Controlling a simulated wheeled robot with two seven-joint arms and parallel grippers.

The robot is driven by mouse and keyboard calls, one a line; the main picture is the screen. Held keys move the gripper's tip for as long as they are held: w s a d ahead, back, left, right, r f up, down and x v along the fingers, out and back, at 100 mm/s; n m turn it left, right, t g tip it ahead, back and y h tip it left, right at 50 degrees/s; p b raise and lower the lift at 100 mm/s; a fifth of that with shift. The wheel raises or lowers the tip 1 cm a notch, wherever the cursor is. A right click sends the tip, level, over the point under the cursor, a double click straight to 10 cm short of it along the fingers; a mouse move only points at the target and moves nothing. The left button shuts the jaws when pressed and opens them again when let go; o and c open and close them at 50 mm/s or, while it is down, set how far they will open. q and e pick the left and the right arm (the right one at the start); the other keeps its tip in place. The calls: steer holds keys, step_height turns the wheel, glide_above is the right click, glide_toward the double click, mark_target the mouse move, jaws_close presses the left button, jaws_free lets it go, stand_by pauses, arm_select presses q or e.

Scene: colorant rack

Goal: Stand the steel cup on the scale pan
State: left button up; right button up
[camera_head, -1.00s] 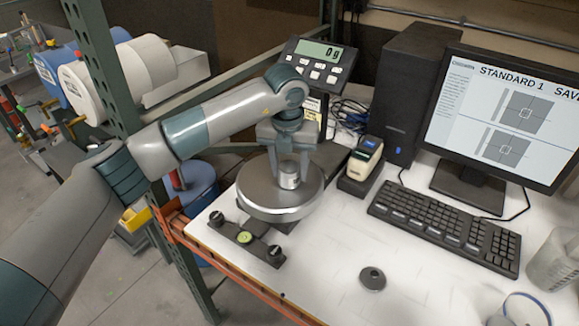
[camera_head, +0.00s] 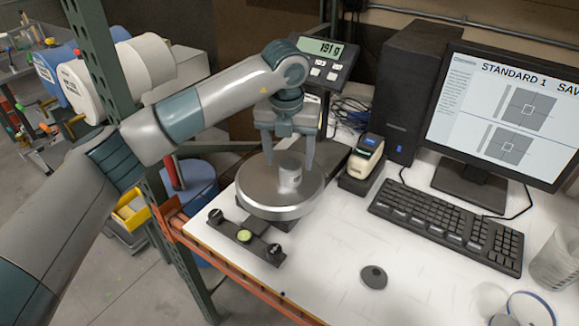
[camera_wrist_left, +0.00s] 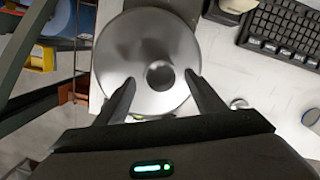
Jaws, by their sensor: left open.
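The steel cup (camera_head: 290,173) stands upright on the round scale pan (camera_head: 262,199), a little behind its middle. In the left wrist view the cup (camera_wrist_left: 160,75) shows from above, with bare pan (camera_wrist_left: 130,45) around it. The scale display (camera_head: 321,47) reads 191 g. My left gripper (camera_head: 289,166) is open above the pan, its fingers spread on both sides of the cup and apart from it. In the left wrist view its fingertips (camera_wrist_left: 160,80) also stand clear of the cup. My right gripper is not in view.
A label printer (camera_head: 366,155) stands right of the pan, beside a black speaker or computer box (camera_head: 410,90). A keyboard (camera_head: 445,228) and monitor (camera_head: 500,110) are at the right. A small dark disc (camera_head: 373,277) lies on the white bench, with clear room around it.

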arm_select(q)
step_height(320, 180, up, 8)
steer(key=s+b, duration=0.1)
steer(key=b, duration=0.1)
steer(key=shift+a+r, duration=0.15)
steer(key=shift+r, duration=0.05)
